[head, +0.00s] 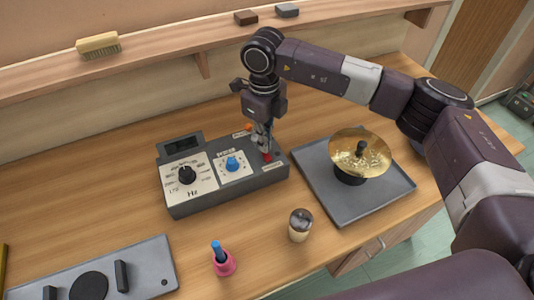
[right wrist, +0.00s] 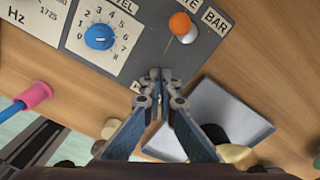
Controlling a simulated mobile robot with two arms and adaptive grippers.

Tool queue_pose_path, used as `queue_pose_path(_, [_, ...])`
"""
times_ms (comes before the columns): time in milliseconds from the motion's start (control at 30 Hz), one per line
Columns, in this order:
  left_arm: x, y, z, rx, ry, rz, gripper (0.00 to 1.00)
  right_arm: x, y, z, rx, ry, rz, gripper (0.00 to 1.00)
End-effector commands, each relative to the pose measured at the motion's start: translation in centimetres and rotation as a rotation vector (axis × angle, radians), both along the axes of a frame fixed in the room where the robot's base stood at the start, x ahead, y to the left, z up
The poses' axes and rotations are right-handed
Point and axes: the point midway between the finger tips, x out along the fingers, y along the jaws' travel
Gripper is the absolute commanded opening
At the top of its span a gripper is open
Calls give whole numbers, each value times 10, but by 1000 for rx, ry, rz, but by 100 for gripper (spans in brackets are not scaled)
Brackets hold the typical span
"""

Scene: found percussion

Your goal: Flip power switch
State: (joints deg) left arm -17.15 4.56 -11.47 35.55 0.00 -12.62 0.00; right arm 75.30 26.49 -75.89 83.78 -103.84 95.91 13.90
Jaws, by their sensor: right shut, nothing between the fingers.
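A grey control box (head: 225,198) stands on the wooden bench in the head view. A small red part (head: 267,157), perhaps the power switch, shows at its right end, just by my right gripper (head: 265,150). The gripper points down over the box there, shut and empty. In the right wrist view the closed fingertips (right wrist: 160,76) are at the box's edge and hide the spot beneath them; no red part shows there. Whether they touch the switch I cannot tell. The box also carries an orange-tipped lever (right wrist: 180,24) and a blue knob (right wrist: 99,36). My left gripper is not in view.
A grey tray (head: 350,207) with a brass cymbal (head: 360,150) stands right of the box. A shaker-like jar (head: 300,225) and a pink holder (head: 223,264) with a blue handle stand in front. A grey panel (head: 140,275) lies front left.

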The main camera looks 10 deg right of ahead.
Motion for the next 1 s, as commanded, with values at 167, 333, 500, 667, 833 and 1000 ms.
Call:
queue_pose_path(167, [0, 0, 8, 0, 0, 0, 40, 1, 0, 18, 1, -3, 0, 0])
queue_pose_path(333, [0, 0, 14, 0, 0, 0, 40, 1, 0, 31, 0, -4, -1, 0])
queue_pose_path(500, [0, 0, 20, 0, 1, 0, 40, 1, 0, 45, 0, -4, -1, 0])
queue_pose_path(667, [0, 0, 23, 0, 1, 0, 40, 1, 0, 54, 1, -3, -1, 0])
queue_pose_path(833, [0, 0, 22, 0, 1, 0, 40, 1, 0, 54, 2, -2, 0, 0])
queue_pose_path(1000, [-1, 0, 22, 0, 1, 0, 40, 1, 0, 54, 1, -3, 0, 0])
